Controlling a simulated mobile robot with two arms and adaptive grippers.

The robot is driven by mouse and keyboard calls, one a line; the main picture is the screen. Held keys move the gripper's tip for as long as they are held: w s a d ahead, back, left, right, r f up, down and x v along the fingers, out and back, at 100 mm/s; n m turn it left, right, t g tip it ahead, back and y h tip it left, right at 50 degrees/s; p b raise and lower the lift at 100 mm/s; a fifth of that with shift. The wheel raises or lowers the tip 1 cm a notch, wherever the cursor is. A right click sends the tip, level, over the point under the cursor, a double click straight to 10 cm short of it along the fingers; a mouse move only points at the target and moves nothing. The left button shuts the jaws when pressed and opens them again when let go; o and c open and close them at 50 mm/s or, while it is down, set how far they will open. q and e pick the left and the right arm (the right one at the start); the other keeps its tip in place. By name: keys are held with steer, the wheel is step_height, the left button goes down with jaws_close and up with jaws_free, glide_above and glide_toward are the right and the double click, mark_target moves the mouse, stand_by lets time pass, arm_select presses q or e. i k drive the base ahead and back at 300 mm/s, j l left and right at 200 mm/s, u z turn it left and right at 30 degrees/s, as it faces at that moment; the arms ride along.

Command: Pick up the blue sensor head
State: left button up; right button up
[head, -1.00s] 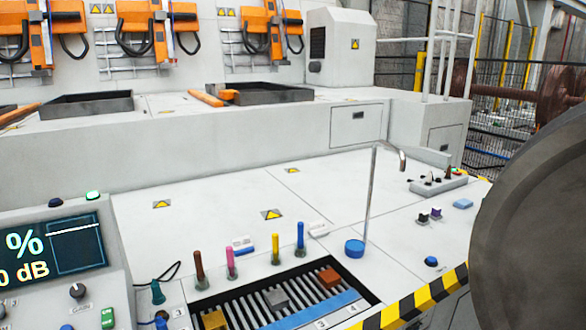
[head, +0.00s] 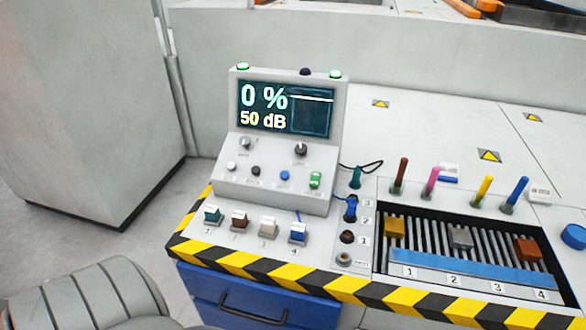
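Several blue things show in the head view, and I cannot tell for sure which is the sensor head. A small blue block (head: 299,234) with a blue cable sits at position 4, at the right end of a row on the console's front ledge. A blue plug (head: 351,208) stands upright at position 2 on the panel to the right. A blue pen-like stick (head: 516,193) stands at the right end of another row. Neither of my grippers is in view.
The console (head: 270,185) with its lit screen stands behind the front row. Teal (head: 213,215), brown (head: 240,219) and white (head: 268,228) blocks stand left of the blue block. A ribbed tray (head: 460,285) lies right. A striped edge (head: 260,273) borders the bench.

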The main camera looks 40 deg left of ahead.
mark_target(298, 230)
steer(key=u, duration=1.25)
steer(key=z, duration=1.4)
steer(key=u, duration=1.4)
steer(key=k+j+u, duration=0.1)
steer(key=j, duration=0.2)
steer(key=j+u, duration=0.1)
steer(key=j, duration=0.25)
steer(key=k, duration=0.05)
